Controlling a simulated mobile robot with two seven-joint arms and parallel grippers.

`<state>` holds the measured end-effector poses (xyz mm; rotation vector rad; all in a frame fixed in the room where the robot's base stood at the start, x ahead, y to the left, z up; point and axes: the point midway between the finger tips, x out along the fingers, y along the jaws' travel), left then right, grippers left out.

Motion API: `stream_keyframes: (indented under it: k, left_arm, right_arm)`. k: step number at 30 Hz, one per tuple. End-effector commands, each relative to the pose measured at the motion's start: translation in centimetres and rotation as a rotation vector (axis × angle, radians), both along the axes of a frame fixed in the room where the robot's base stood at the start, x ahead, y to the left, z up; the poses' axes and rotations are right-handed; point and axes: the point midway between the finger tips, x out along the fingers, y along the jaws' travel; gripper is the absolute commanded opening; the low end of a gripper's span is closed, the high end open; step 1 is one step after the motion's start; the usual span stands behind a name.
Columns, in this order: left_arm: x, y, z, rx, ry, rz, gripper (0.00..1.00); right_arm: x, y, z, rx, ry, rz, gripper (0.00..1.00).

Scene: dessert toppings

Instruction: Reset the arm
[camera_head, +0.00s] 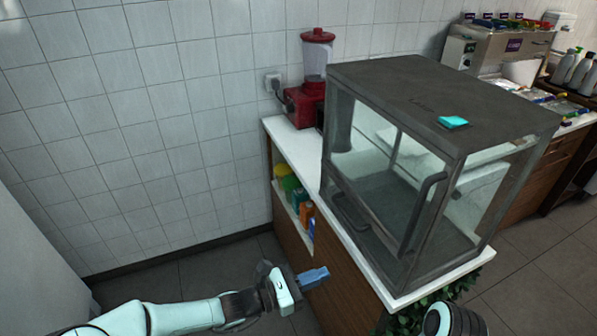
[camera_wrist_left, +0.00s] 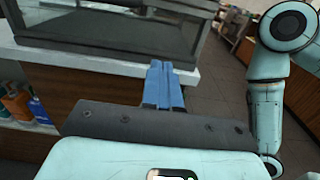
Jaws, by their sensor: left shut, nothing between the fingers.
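My left gripper (camera_head: 314,278) reaches in from the lower left in the head view, low in front of the wooden counter. Its blue fingers are shut together with nothing between them. They also show in the middle of the left wrist view (camera_wrist_left: 163,85), below the counter edge. A part of my right arm (camera_head: 452,320) shows at the bottom right of the head view, and its pale links (camera_wrist_left: 280,75) stand at the right of the left wrist view. The right gripper's fingers are not in view.
A glass display case (camera_head: 440,95) with a turquoise item (camera_head: 453,122) on top stands on the white counter (camera_head: 296,150). A red blender (camera_head: 310,85) is behind it. Bottles (camera_head: 290,187) sit on a side shelf. Green leaves are at the counter's base. Floor at left is clear.

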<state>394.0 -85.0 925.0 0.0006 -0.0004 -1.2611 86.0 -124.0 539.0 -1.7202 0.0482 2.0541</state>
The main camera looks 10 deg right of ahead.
Motion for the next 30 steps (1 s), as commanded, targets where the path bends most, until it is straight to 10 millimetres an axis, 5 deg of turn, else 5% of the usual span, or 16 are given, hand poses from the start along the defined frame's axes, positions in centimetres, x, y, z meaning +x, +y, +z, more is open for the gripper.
stream_keyframes:
  k: [5,11,15,21,25,30]
  left_arm:
    - [-0.7,0.1,-1.9,0.058,0.007,-0.021,0.0]
    - [-5.9,2.4,-12.0,0.387,0.001,-0.171,0.0]
    - [-11.7,6.5,-20.1,0.677,-0.051,-0.353,0.0]
    - [-20.8,14.8,-28.6,1.036,-0.265,-0.701,0.0]
    - [-25.0,18.8,-31.0,1.159,-0.489,-0.9,0.0]
    - [-27.6,20.7,-31.6,1.199,-0.732,-1.028,0.0]
  right_arm:
    - [0.1,0.0,0.2,0.0,-0.001,0.0,0.58]
    - [0.4,0.0,1.4,0.001,-0.005,0.0,0.58]
    - [0.8,0.0,2.6,0.0,-0.009,0.0,0.58]
    - [1.5,0.0,4.5,0.0,-0.018,0.0,0.58]
    - [2.1,0.0,5.8,0.0,-0.025,0.0,0.58]
    - [2.6,0.0,6.7,0.0,-0.03,0.0,0.58]
